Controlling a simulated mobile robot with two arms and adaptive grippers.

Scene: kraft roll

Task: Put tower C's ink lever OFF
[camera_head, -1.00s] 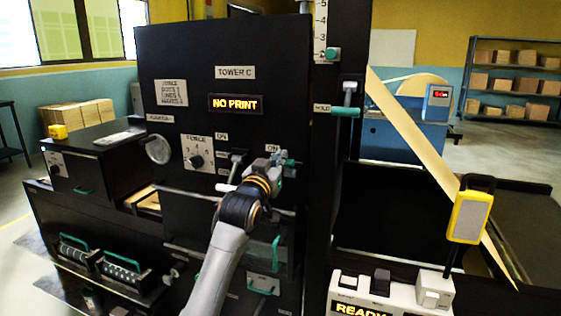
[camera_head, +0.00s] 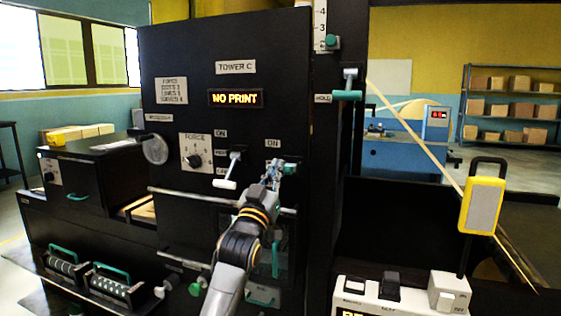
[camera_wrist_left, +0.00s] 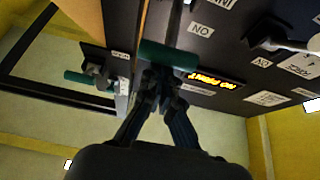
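Tower C is the black panel (camera_head: 200,50) with a lit NO PRINT display (camera_head: 236,98). A teal-handled lever (camera_head: 290,167) sits below the ON label (camera_head: 273,143) at the panel's right side; it appears to be the ink lever. My left gripper (camera_head: 277,173) is at this handle and covers the area below it. In the left wrist view, the teal crossbar (camera_wrist_left: 168,57) lies across my left fingertips (camera_wrist_left: 163,78), which are close together and appear shut on the lever. My right gripper is not in view.
A teal HOLD lever (camera_head: 347,94) is at the right edge of the tower. A metal bar (camera_head: 185,196) crosses below. A yellow-framed device (camera_head: 482,205) stands at the right.

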